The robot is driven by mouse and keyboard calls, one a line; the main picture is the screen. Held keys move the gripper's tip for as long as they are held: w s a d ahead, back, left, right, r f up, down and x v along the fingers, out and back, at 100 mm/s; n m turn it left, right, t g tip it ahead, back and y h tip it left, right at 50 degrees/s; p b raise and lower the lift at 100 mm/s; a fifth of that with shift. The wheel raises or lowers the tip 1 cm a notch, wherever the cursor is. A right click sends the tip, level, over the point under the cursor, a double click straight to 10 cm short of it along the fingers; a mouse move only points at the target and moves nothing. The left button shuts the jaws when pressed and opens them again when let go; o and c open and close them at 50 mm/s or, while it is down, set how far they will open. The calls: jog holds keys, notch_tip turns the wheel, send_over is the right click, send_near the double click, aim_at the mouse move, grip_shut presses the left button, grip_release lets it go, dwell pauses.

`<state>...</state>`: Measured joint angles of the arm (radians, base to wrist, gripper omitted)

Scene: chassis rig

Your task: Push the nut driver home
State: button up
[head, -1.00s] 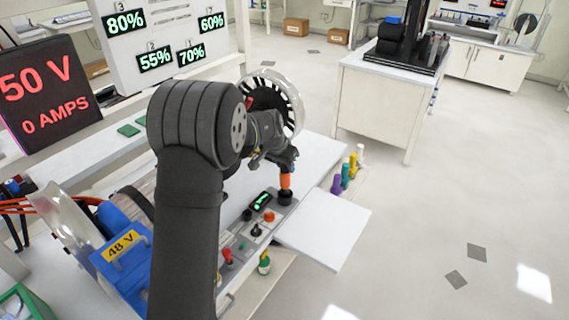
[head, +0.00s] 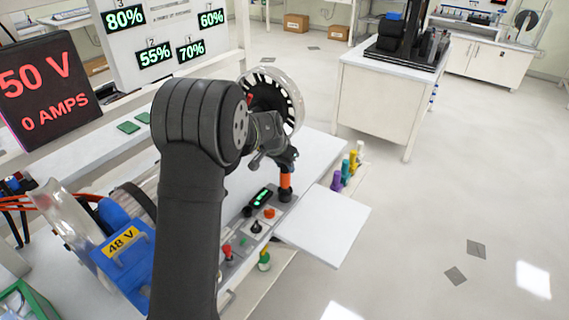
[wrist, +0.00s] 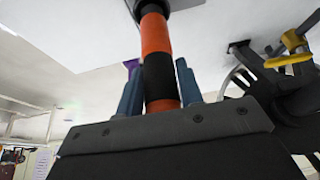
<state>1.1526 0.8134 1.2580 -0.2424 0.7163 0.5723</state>
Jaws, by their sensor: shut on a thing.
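The nut driver (head: 286,181) has an orange and black banded handle and stands about upright at the right end of the grey control panel. Its lower end meets a dark round seat (head: 285,196); how deep it sits cannot be told. My gripper (head: 288,166) is above it, closed around its upper part. In the wrist view the driver (wrist: 155,40) runs between the blue-grey fingers of my gripper (wrist: 159,90), with its far end at a dark block at the top edge.
The panel carries a green display (head: 262,197), an orange knob (head: 269,213) and a red knob (head: 227,249). Purple, teal and yellow pieces (head: 345,172) stand right of the driver. A white board (head: 322,225) lies in front, clear. A blue 48 V box (head: 120,240) is at left.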

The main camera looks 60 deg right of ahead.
jog(key=shift+f, duration=0.8)
dwell(0.4)
jog(key=o, duration=1.1)
jog(key=v, duration=1.7)
jog(key=shift+a+r, duration=0.1)
jog(key=shift+r, duration=0.15)
jog(key=shift+f, duration=0.1)
jog(key=x, duration=1.7)
jog(key=shift+f, duration=0.1)
